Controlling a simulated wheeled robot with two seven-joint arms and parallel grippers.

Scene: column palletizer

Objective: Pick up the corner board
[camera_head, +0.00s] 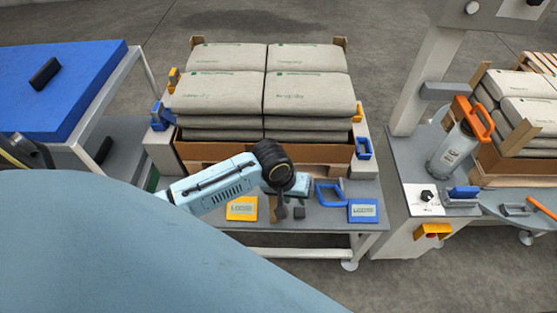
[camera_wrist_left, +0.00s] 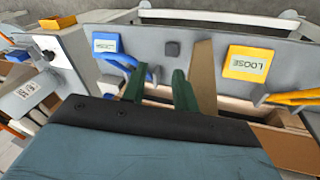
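A tan corner board (camera_wrist_left: 203,75) shows in the left wrist view as a narrow upright strip beside my gripper. In the head view a brown piece of it (camera_head: 276,208) shows at the front table edge, partly behind my wrist. My left gripper (camera_wrist_left: 158,78) has two dark green fingers spread apart with nothing between them. The board is just to the right of the right finger, outside the gap; I cannot tell whether they touch. In the head view the left gripper (camera_head: 299,185) is over the front table, its fingers mostly hidden. My right gripper is not in view.
Grey sacks (camera_head: 312,90) are stacked on the middle table. A blue-topped table (camera_head: 60,85) stands left and a post (camera_head: 424,80) right.

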